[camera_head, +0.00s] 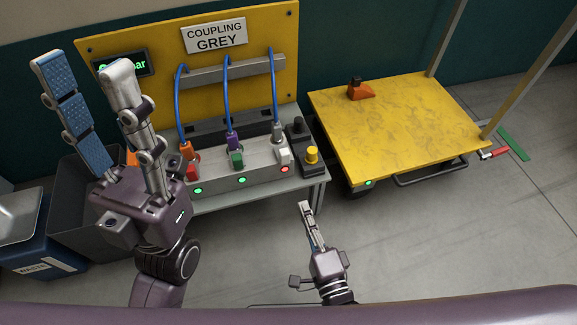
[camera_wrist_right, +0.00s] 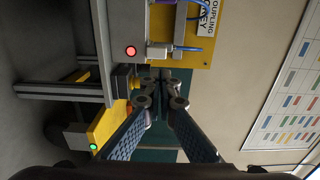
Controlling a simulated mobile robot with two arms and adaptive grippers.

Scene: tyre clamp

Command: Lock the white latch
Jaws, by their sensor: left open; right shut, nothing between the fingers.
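The white latch (camera_head: 285,156) is at the right end of the grey coupling block (camera_head: 252,178), by the grey coupling (camera_head: 277,132) with a blue hose. A red lamp (camera_head: 285,169) glows below it; the lamp also shows in the right wrist view (camera_wrist_right: 131,51). My right gripper (camera_head: 305,208) is shut and empty, in front of and below the block, apart from the latch. In the wrist view its fingertips (camera_wrist_right: 161,76) are near the block's end. My left gripper (camera_head: 90,62) is open and raised at the left, empty, covering part of the display.
Red (camera_head: 193,173) and green (camera_head: 237,160) latches sit left on the block, with green lamps below. A yellow button (camera_head: 312,155) stands right of the block. A yellow cart (camera_head: 400,125) carries an orange wedge (camera_head: 360,90). The sign (camera_head: 214,36) reads "COUPLING GREY". Floor ahead is clear.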

